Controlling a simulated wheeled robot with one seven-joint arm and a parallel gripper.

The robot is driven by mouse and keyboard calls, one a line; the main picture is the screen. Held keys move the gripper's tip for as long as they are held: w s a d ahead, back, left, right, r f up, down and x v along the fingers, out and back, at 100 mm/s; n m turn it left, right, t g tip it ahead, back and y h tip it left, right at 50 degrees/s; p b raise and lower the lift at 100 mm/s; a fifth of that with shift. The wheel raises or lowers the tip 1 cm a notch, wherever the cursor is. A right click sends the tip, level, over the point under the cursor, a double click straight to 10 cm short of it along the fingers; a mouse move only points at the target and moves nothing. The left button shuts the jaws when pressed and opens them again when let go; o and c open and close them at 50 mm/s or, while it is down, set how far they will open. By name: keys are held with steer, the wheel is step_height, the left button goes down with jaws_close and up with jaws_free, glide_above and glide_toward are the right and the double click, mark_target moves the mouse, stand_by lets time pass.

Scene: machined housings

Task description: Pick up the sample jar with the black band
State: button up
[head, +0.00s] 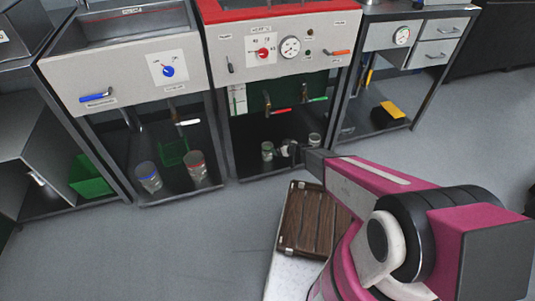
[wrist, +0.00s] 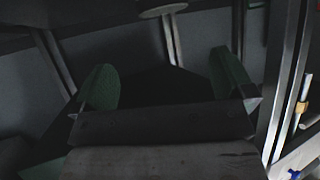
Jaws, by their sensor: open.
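My gripper (head: 291,150) reaches into the lower bay under the red-topped middle unit in the head view. In the wrist view my gripper (wrist: 165,82) is open, its two green-padded fingers wide apart with no jar visible between them. A small jar (head: 267,151) stands left of the gripper on the bay floor. Another small jar (head: 314,139) stands to the right and slightly behind. I cannot make out a black band on either one. The gripper and arm may hide part of the bay.
A blue-banded jar (head: 149,178) and a red-banded jar (head: 196,166) stand in the left bay. Valves with a red handle (head: 280,112) and a green handle (head: 317,100) hang above the middle bay. Metal legs frame it. A brown slatted tray (head: 300,225) lies before it.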

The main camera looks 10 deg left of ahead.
step_height(320, 180, down, 2)
steer(key=a, duration=0.1)
glide_toward(264, 145)
steer(key=shift+x, duration=3.25)
steer(key=shift+s, duration=0.1)
steer(key=c, duration=1.6)
steer(key=shift+r, duration=0.15)
